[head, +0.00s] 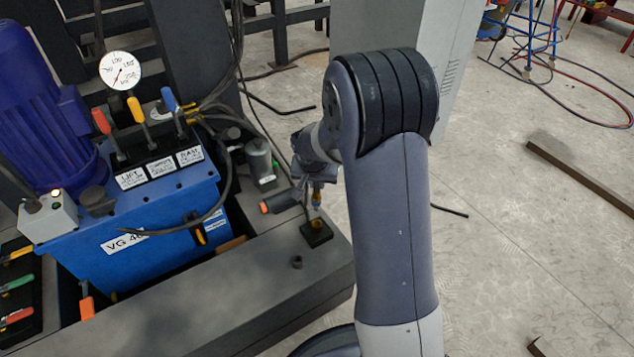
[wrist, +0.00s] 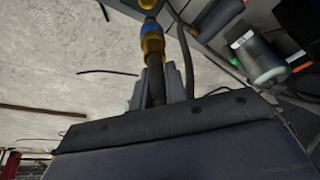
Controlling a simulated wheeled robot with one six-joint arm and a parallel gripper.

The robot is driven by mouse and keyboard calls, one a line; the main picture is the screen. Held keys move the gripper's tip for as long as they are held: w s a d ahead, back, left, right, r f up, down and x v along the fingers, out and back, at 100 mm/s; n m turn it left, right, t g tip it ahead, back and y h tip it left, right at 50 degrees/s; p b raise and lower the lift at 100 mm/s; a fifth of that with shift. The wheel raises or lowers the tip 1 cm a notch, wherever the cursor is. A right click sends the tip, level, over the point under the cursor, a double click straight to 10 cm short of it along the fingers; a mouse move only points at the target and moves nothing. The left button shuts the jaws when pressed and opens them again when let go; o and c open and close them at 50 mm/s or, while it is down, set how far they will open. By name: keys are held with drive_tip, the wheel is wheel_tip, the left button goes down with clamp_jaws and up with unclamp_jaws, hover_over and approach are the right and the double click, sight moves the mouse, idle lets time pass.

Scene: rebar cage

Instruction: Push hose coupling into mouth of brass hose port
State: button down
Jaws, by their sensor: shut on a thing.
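My gripper (head: 317,180) is shut on the hose coupling (head: 317,198), a slim piece with brass and blue bands. In the wrist view the coupling (wrist: 152,42) points away from the fingers (wrist: 157,88), with dark hose between them. The brass hose port (head: 316,225) sits on a small black block (head: 318,238) near the corner of the dark grey bench. The coupling is upright above the port in the head view. A small gap seems to show between them.
A black cylinder with an orange end (head: 282,201) lies just left of the coupling. A metal canister (head: 260,160) stands behind it. The blue hydraulic unit (head: 150,210) with levers and gauge (head: 121,70) is at left. A small round stub (head: 296,262) is on the bench (head: 240,300).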

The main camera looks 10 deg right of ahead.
sight(317, 204)
drive_tip(key=shift+f+b, duration=2.25)
drive_tip(key=shift+f, duration=0.55)
drive_tip(key=shift+f+b, duration=1.9)
drive_tip(key=shift+b, duration=0.1)
drive_tip(key=c, duration=1.3)
unclamp_jaws()
drive_tip(key=shift+s, duration=0.1)
drive_tip(key=shift+c, duration=0.2)
drive_tip(key=shift+r, duration=0.1)
drive_tip(key=p+v, duration=0.4)
drive_tip(key=v, duration=0.6)
drive_tip(key=shift+s+a+r+p, duration=0.1)
drive_tip(key=shift+r+p, duration=0.25)
drive_tip(key=b+x, duration=0.4)
drive_tip(key=x, duration=0.7)
drive_tip(key=shift+b, duration=0.4)
drive_tip(key=shift+r+p, duration=0.4)
drive_tip(key=shift+p, duration=0.05)
drive_tip(key=shift+f, duration=0.15)
